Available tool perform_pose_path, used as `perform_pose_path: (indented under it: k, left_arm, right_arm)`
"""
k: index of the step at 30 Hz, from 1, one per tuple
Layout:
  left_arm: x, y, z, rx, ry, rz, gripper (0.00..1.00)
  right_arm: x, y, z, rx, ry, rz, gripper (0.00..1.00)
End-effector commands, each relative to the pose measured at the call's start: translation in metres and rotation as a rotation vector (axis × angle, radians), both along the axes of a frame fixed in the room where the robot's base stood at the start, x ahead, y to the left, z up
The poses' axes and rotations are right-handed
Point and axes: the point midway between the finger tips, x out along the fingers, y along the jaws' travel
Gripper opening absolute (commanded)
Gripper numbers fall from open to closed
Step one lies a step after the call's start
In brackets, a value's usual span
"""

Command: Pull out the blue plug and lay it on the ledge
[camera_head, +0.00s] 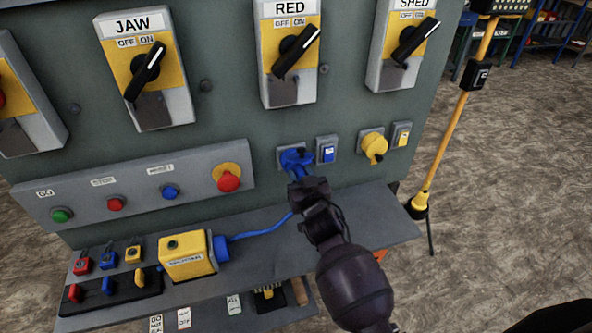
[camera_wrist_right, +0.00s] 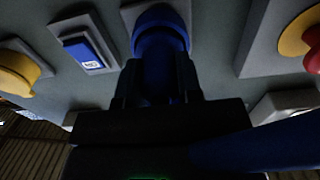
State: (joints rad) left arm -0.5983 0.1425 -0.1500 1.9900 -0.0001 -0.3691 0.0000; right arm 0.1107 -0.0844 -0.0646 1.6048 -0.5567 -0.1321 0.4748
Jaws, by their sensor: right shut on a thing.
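The blue plug (camera_head: 299,172) is at its blue socket (camera_head: 293,157) on the grey panel, under the RED switch. My right gripper (camera_head: 304,181) is shut on the plug from the front. In the right wrist view the plug (camera_wrist_right: 160,75) stands between the two dark fingers (camera_wrist_right: 160,92), against its grey plate. I cannot tell how deep it sits. A blue cable (camera_head: 262,231) runs from it to a yellow box with a blue end (camera_head: 190,257) on the grey ledge (camera_head: 265,255). My left gripper is not in view.
A blue switch (camera_head: 327,150) and a yellow plug (camera_head: 374,147) are right of the socket. A red button (camera_head: 229,181) is to the left. Small padlocks (camera_head: 108,259) crowd the ledge's left end. The ledge's middle and right are mostly bare.

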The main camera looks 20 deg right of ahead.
Motion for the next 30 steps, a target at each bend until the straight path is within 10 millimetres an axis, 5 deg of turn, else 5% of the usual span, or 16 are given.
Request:
perform_pose_path:
  k: [30]
  left_arm:
    - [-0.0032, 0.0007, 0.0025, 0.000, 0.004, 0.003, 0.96]
  right_arm:
    - [-0.0056, -0.0001, 0.0013, 0.000, -0.002, 0.000, 0.17]
